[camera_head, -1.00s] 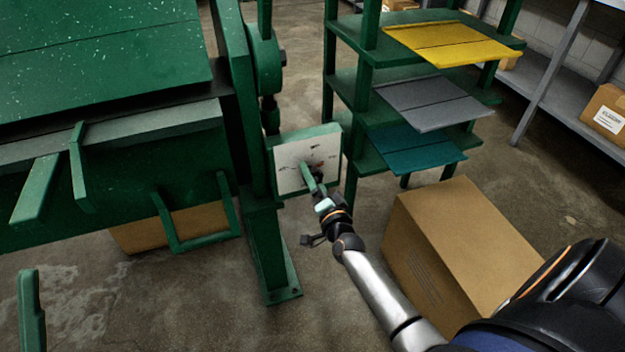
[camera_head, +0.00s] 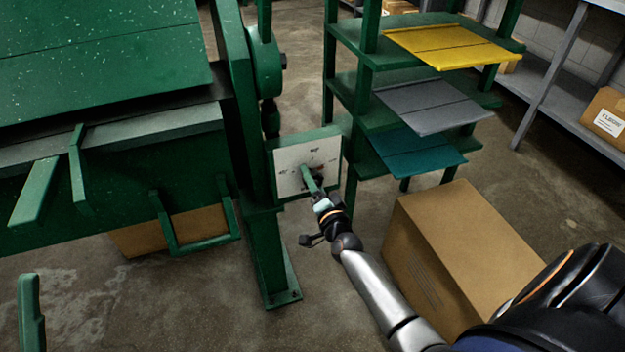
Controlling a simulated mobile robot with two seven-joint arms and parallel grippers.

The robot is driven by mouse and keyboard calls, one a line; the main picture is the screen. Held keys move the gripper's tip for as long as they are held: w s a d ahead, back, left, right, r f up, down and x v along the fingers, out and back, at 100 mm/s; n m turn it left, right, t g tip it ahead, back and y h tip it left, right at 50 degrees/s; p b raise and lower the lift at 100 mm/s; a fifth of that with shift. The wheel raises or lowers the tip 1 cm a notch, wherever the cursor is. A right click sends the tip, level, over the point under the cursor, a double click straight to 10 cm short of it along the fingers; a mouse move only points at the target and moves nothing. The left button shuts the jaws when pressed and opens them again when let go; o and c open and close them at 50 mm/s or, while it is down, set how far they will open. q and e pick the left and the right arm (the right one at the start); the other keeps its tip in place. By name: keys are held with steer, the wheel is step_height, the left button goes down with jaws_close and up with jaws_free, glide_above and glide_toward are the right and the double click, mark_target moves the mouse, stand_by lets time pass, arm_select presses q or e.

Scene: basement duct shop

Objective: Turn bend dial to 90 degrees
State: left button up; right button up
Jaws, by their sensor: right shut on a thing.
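The bend dial is a white plate (camera_head: 291,166) in a green frame, mounted on the right side of the green machine. It bears small dark marks that are too small to read surely. A green pointer handle (camera_head: 309,179) sticks out from its middle. My right gripper (camera_head: 319,199) is at the dial's lower right, shut on the outer end of the handle. The gripper hides that end and part of the plate's lower edge. My left gripper is not in view.
The green machine (camera_head: 100,50) fills the left side. A green rack with yellow (camera_head: 450,45), grey (camera_head: 432,104) and teal (camera_head: 415,150) sheets stands behind the dial. A large cardboard box (camera_head: 460,245) sits on the floor close to my right arm.

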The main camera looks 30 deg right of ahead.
steer(key=c, duration=0.3)
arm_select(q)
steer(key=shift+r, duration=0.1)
arm_select(e)
steer(key=n+p, duration=0.2)
steer(key=n, duration=0.1)
steer(key=shift+r, duration=0.15)
steer(key=n+p, duration=0.2)
steer(key=n, duration=0.1)
steer(key=shift+n, duration=0.4)
steer(key=n+p, duration=0.2)
steer(key=n, duration=0.2)
steer(key=shift+n, duration=0.3)
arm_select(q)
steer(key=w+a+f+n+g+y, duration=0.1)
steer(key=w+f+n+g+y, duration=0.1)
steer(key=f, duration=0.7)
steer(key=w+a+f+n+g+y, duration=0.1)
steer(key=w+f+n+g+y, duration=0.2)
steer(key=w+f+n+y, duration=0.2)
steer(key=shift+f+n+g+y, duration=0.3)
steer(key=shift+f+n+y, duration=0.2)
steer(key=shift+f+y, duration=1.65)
arm_select(e)
steer(key=shift+f+n, duration=0.2)
steer(key=shift+n, duration=0.1)
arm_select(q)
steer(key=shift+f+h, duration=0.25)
